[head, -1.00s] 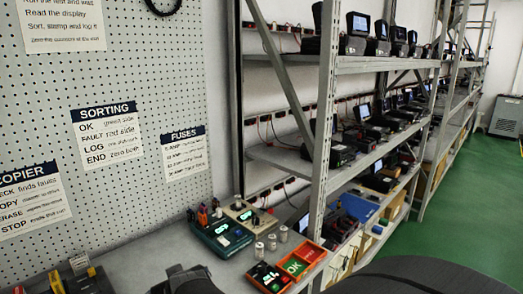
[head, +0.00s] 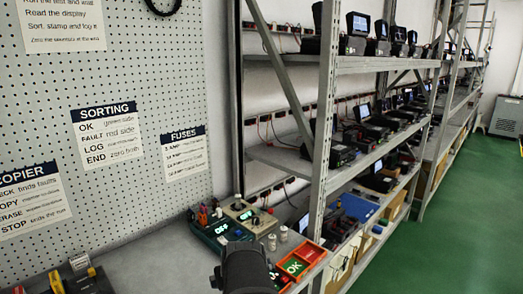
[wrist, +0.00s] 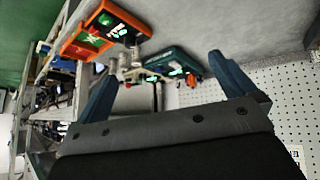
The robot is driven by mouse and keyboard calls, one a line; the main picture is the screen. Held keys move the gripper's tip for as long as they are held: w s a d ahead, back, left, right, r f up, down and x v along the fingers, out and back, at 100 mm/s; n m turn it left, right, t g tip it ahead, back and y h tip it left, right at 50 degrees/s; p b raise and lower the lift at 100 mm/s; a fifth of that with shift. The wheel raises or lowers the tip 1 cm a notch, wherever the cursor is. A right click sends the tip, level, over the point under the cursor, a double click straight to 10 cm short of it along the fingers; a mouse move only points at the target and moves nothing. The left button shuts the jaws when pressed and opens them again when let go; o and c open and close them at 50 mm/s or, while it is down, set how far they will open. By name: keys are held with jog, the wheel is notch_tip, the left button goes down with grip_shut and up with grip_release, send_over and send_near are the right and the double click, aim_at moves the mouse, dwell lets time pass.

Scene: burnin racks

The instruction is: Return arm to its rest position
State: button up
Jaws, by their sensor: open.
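My gripper (wrist: 162,70) shows in the wrist view with its two dark blue fingers wide apart and nothing between them. Beyond the fingers, and apart from them, are the teal tester box (wrist: 172,66) and the orange sorting tray (wrist: 100,32). In the head view a dark part of my arm rises from the bottom edge over the bench, in front of the orange tray (head: 313,250). It hides part of the tray's near left side. The fingers cannot be made out in the head view.
The teal tester (head: 215,232), a beige device (head: 250,218) and small white cylinders (head: 283,234) stand on the bench (head: 150,262). A metal shelf post (head: 321,150) rises close to the right. A pegboard (head: 150,60) stands behind. The green floor (head: 440,250) at right is clear.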

dwell(0.4)
jog(key=shift+a, duration=0.1)
jog(key=s+a+n+t+y, duration=0.1)
jog(key=s+a+n+y, duration=0.25)
jog(key=a, duration=1.15)
jog(key=s+a+r+n+y, duration=0.25)
jog(key=s+a+y, duration=0.35)
jog(key=s+a, duration=0.65)
jog(key=x, duration=1.1)
jog(key=shift+a+f+n+g, duration=0.25)
jog(key=shift+n+g, duration=0.05)
jog(key=shift+n, duration=0.1)
jog(key=shift+s+y, duration=0.15)
jog(key=shift+y, duration=0.1)
jog(key=v, duration=1)
